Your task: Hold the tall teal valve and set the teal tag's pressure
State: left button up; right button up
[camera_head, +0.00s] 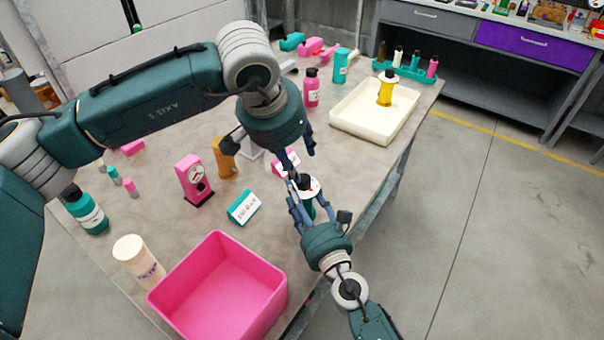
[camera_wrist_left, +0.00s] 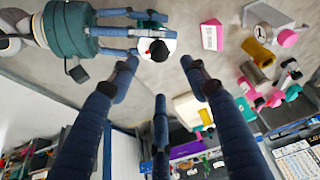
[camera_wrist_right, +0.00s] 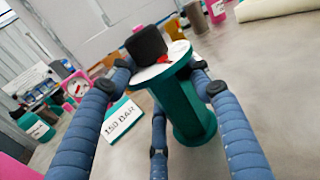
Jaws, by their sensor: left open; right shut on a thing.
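The tall teal valve (camera_wrist_right: 190,110) has a white dial, a red pointer and a black knob on top. It stands near the table's right edge; in the head view its dial (camera_head: 311,186) is partly covered. My right gripper (camera_head: 305,200) is shut around its body. The valve's top also shows in the left wrist view (camera_wrist_left: 158,47). My left gripper (camera_head: 298,160) is open, with its fingers just above the knob and apart from it. The teal tag (camera_head: 243,207) lies left of the valve; in the right wrist view (camera_wrist_right: 120,118) it seems to read 150 BAR.
A pink bin (camera_head: 220,290) stands at the near edge. A pink gauge valve (camera_head: 193,180) and an orange one (camera_head: 225,158) stand left of the teal one. A pink tag (camera_head: 286,162) lies behind it. A cream tray (camera_head: 375,112) holds a yellow bottle (camera_head: 386,90).

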aim_at(303, 177)
pick_arm(q)
jog(key=x, duration=0.8)
jog(key=shift+d+f, duration=0.1)
jog(key=shift+f, duration=0.25)
jog(key=shift+w, duration=0.1)
jog(key=shift+r, duration=0.1)
jog(key=c, duration=1.1)
